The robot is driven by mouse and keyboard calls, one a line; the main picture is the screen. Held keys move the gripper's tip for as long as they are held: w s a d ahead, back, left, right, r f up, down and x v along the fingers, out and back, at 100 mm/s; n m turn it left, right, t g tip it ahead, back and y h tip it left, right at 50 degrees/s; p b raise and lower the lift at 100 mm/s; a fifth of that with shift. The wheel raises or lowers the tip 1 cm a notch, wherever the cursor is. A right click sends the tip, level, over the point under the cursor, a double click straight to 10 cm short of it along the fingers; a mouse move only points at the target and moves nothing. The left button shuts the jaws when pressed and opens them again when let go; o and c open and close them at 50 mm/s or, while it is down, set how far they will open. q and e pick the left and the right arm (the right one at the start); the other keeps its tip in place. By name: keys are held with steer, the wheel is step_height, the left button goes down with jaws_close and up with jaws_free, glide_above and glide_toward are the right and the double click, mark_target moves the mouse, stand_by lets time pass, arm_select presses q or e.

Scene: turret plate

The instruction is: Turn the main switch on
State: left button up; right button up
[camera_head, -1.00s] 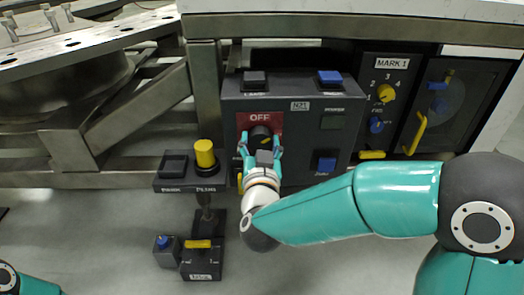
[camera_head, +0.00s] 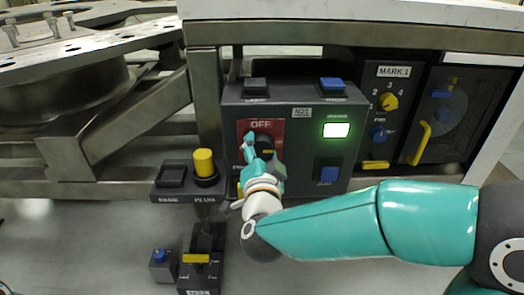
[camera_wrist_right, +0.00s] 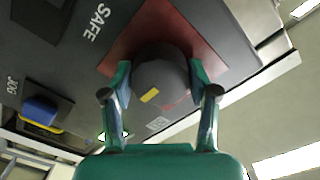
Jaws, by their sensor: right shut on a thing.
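The main switch is a dark round knob (camera_head: 265,142) on a red plate (camera_head: 274,128) marked OFF, on the front of a dark control box (camera_head: 300,170). In the right wrist view the knob (camera_wrist_right: 160,82) shows a yellow mark on its face. My right gripper (camera_head: 262,154) is shut on the knob, one finger on each side, as the right wrist view (camera_wrist_right: 160,72) also shows. The gripper hides the lower part of the plate in the head view. A green lamp (camera_head: 336,130) on the box is lit. My left gripper is out of view.
Blue and black buttons sit on the box, including a blue one (camera_head: 328,174) right of my wrist. The MARK 1 panel (camera_head: 388,105) stands to the right. A pedestal with a yellow plug knob (camera_head: 204,162) stands close on the left.

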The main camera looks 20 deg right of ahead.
steer(key=shift+d+r, duration=0.15)
steer(key=shift+d, duration=0.05)
steer(key=o, duration=1.2)
steer(key=shift+c, duration=0.2)
steer(key=shift+a, duration=0.1)
steer(key=shift+s, duration=0.15)
steer(key=shift+s+a, duration=0.15)
steer(key=shift+s, duration=0.15)
steer(key=v, duration=1.1)
